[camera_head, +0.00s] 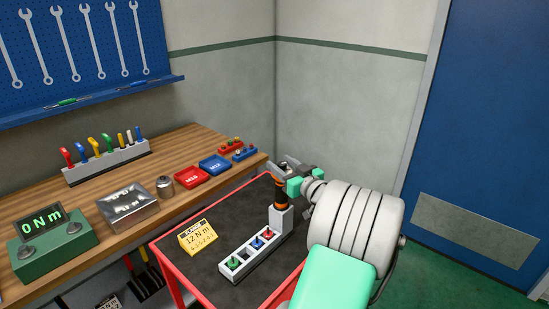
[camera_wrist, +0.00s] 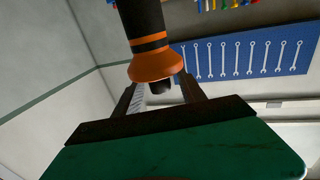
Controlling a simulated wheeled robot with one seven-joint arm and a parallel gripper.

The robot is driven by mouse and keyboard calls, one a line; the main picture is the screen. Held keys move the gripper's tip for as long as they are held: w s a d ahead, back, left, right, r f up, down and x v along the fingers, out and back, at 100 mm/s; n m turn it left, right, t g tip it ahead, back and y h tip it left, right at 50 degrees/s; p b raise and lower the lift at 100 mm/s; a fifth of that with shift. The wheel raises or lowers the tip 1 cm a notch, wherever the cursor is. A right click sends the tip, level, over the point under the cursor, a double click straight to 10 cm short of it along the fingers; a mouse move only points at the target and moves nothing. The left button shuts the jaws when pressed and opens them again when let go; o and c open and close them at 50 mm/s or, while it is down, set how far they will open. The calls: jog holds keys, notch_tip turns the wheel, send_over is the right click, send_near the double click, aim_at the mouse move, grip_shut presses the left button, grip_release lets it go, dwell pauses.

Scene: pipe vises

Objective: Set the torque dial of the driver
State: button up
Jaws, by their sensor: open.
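The driver (camera_head: 281,193) is black with orange bands and stands upright in a grey holder (camera_head: 280,222) at the far end of a bit rack on the cart. In the wrist view its black body and flared orange collar (camera_wrist: 155,65) hang in from the top, with a short dark stub below the collar. My gripper (camera_head: 287,172) is at the driver's top. In the wrist view my gripper (camera_wrist: 163,90) has its two fingers apart, one on each side of the stub. I cannot tell whether they touch it. No dial markings are readable. A yellow card (camera_head: 198,237) reads 12 N m.
A green box with a display (camera_head: 42,221) reading 0 N m stands on the wooden bench. The rack (camera_head: 251,258) holds green, blue and red pieces. The red-edged cart (camera_head: 176,289) has bare dark top around the card. A blue door (camera_head: 480,120) is at right.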

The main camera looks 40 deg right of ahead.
jog(key=shift+w+d, duration=0.15)
jog(key=shift+w, duration=0.55)
jog(key=shift+w+d, duration=0.1)
jog(key=shift+w, duration=0.6)
jog(key=shift+c, duration=0.5)
grip_shut()
